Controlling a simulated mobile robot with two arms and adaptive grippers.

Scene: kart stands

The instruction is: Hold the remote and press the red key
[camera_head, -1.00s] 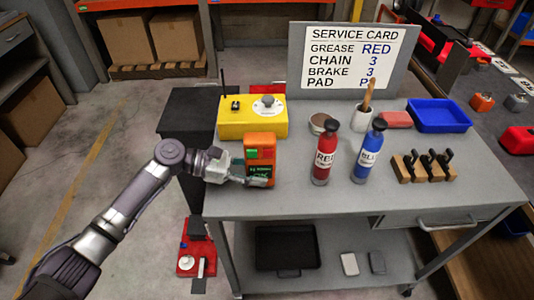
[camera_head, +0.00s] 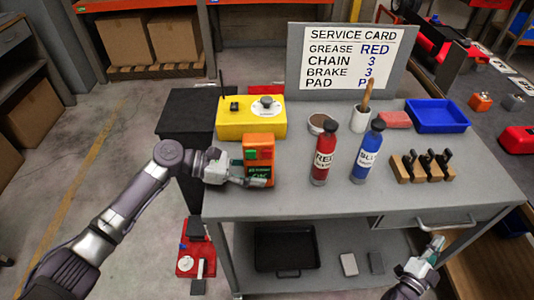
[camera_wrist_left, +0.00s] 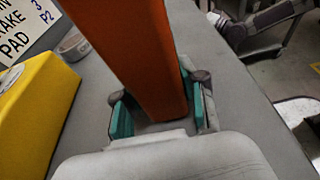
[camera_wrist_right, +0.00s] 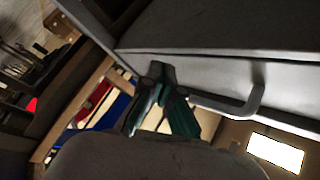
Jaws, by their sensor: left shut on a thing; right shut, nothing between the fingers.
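The orange remote (camera_head: 258,141) is upright at the left front of the grey bench top. Its face has a green key beside a red key, both small here, and a dark panel with green writing below. My left gripper (camera_head: 257,178) is shut on its lower part. In the left wrist view the orange body (camera_wrist_left: 135,55) rises between the teal finger pads, with its keys out of sight. I cannot tell whether its base touches the bench. My right gripper (camera_head: 434,247) is shut and empty, in front of the bench below the drawer, well right of the remote.
A yellow box (camera_head: 250,125) stands just behind the remote. Red (camera_head: 323,160) and blue (camera_head: 367,158) bottles stand to its right, then a wooden block with black levers (camera_head: 423,166). The drawer handle (camera_head: 446,222) juts out near my right gripper.

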